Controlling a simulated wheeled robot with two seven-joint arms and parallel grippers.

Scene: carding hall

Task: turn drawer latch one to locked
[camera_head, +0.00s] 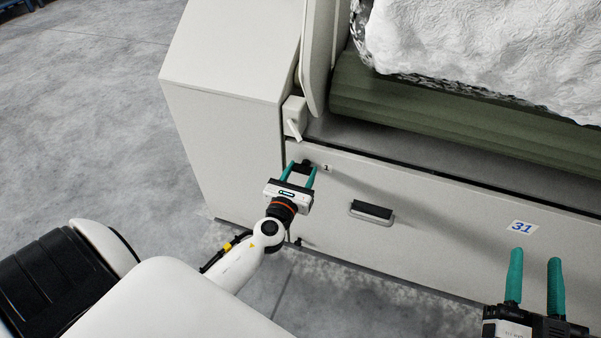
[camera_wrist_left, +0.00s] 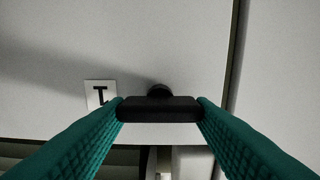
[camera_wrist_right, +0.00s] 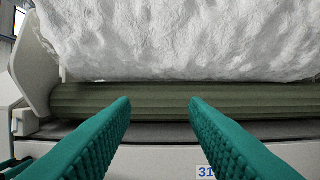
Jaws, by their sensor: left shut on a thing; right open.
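Drawer latch one (camera_head: 303,168) is a small black bar on a round pivot at the upper left of the pale drawer front (camera_head: 430,235). A small label "1" (camera_head: 327,168) sits beside it. In the left wrist view the latch bar (camera_wrist_left: 159,109) lies crosswise between the teal fingers, and the label (camera_wrist_left: 100,94) is next to it. My left gripper (camera_head: 303,168) is shut on the latch, with a fingertip at each end of the bar. My right gripper (camera_head: 535,255) is open and empty in front of the drawer's right part; it also shows in the right wrist view (camera_wrist_right: 160,105).
A black recessed handle (camera_head: 371,212) is on the drawer front, with a "31" label (camera_head: 522,227) further right. Above are a green roller (camera_head: 440,110) and a white fibre mass (camera_head: 480,45). A small white lever (camera_head: 294,127) is above the latch. Open floor (camera_head: 90,130) lies left.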

